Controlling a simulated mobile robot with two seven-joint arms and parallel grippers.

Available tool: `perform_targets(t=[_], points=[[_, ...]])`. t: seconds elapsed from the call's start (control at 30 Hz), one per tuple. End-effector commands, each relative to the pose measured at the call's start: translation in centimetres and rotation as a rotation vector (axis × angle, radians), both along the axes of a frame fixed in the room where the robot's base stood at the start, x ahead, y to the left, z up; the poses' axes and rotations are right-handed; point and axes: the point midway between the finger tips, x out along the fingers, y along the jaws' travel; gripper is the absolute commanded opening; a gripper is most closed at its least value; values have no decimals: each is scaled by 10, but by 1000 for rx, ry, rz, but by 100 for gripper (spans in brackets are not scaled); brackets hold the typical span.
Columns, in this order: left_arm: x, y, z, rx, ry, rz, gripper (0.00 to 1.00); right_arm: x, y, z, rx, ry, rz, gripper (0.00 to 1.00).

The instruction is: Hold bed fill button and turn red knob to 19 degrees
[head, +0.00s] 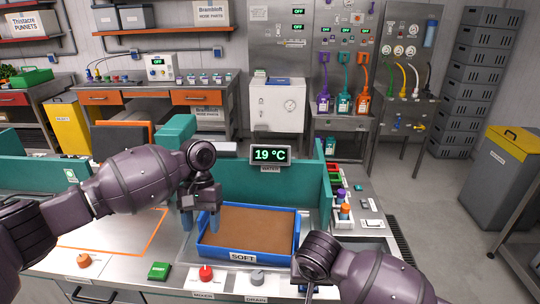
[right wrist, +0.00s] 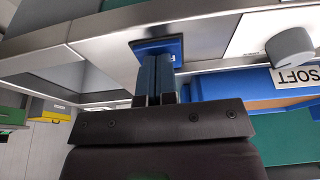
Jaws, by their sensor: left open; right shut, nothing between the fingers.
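The red knob (head: 206,274) sits on the front ledge above a label that seems to read MIXER. My left gripper (head: 201,220) is open and empty behind and above the red knob, apart from it, at the left side of the blue tray (head: 245,255). The display (head: 270,155) reads 19 °C. In the right wrist view, my right gripper (right wrist: 158,80) is shut and empty, its fingertips at a square blue button (right wrist: 157,46), seemingly touching it. The button's label is not readable.
A grey knob (head: 257,276) labelled DRAIN, a green button (head: 159,271) and an orange knob (head: 84,260) share the front ledge. The blue tray holds brown soil and carries a SOFT label. A teal panel (head: 235,187) stands behind it. Small bottles stand to its right.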

Motion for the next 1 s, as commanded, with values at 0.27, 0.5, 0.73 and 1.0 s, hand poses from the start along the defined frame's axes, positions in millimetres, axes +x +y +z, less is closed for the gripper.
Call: perform_targets(t=[0.27,0.5,0.73,1.0], points=[[0,0,21,0,-13,-1,59,-1,-1,11,-3,2,-1,0],[1,0,43,0,-24,0,59,-1,0,26,-2,2,-1,0],[1,0,67,0,-31,0,59,0,0,43,-1,-1,0,0],[1,0,78,0,-32,0,59,0,0,50,0,1,0,0]])
